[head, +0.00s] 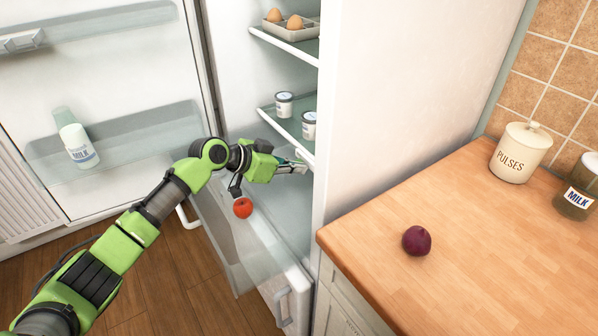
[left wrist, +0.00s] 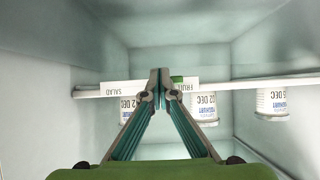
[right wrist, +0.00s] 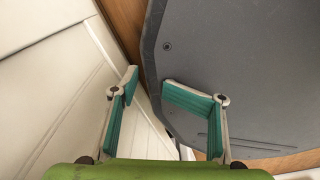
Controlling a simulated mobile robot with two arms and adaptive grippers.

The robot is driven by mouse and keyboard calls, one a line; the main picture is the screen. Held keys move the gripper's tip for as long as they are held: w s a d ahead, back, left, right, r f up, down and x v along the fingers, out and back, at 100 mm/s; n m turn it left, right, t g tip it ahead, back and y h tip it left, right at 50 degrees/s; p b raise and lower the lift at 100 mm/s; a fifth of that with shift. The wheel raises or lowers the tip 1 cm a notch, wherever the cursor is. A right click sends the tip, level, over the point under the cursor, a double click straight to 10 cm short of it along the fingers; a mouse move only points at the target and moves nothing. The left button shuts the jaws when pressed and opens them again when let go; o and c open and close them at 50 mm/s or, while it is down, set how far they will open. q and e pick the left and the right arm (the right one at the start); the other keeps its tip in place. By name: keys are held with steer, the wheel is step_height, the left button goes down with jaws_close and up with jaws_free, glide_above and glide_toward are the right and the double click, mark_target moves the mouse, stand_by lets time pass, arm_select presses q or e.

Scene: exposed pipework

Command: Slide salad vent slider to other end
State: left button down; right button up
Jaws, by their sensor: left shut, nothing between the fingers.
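The shelf's front strip (left wrist: 90,91) runs across the left wrist view, with a SALAD label (left wrist: 118,90) left of my fingertips and a FRUIT label (left wrist: 188,87) right of them. A small green patch (left wrist: 177,80) shows at the FRUIT end, just right of the fingertips; it may be the vent slider. My left gripper (left wrist: 160,74) is shut and empty in front of the strip; I cannot tell whether it touches. In the head view my left gripper (head: 304,168) is inside the open fridge, below the yoghurt shelf. My right gripper (right wrist: 149,84) is open and empty.
Yoghurt pots (head: 284,105) stand on the shelf (head: 268,112), with eggs (head: 295,22) above. A drawer (head: 240,240) stands pulled out below my left arm, near a red apple (head: 242,208). The counter (head: 480,260) is right. A dark grey panel (right wrist: 230,70) is close to my right gripper.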

arm_select(q)
steer(key=shift+w+a+f, duration=0.1)
steer(key=shift+w+a, duration=0.05)
steer(key=shift+w, duration=0.1)
steer(key=s+a+r+p, duration=0.1)
steer(key=p, duration=0.1)
steer(key=s+a+r+p, duration=0.1)
steer(key=s+r+p, duration=0.1)
steer(key=shift+s+a+r, duration=0.1)
steer(key=shift+s+a, duration=0.1)
steer(key=shift+a, duration=0.05)
stand_by(0.4)
stand_by(0.4)
